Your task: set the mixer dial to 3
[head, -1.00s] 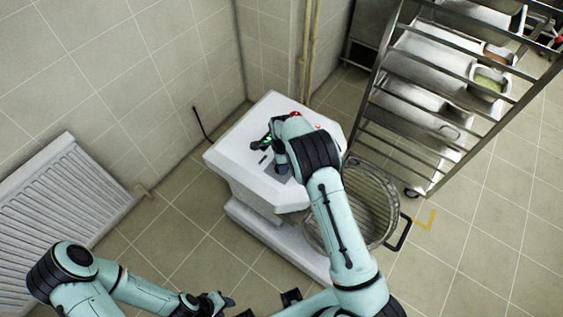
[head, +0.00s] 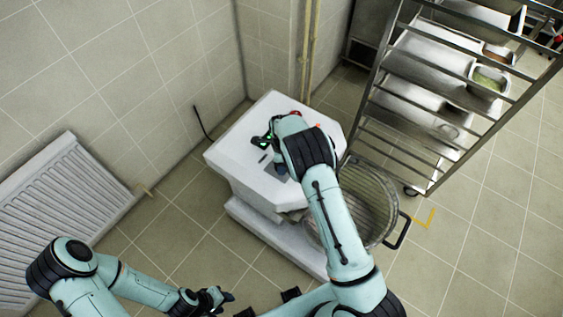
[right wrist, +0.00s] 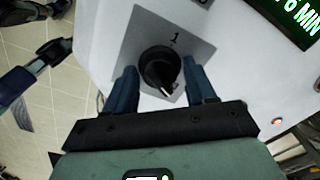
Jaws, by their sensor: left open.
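The mixer (head: 235,155) is a white machine in the middle of the head view. Its black dial (right wrist: 160,68) shows in the right wrist view on a grey plate, with a "1" above it. The dial's white pointer mark faces down and slightly right; the numbers there are hidden or unreadable. My right gripper (right wrist: 161,85) has one blue finger on each side of the dial, very close to it; I cannot tell whether they touch it. In the head view my right arm covers the dial. My left gripper (head: 222,297) is open and empty, low over the floor, away from the mixer.
A green-lit display (right wrist: 296,18) is beside the dial plate. A wire-guarded bowl (head: 375,200) is at the mixer's right side. A metal rack (head: 372,110) with trays stands at the upper right, a radiator (head: 60,195) at the left. Floor left of the mixer is clear.

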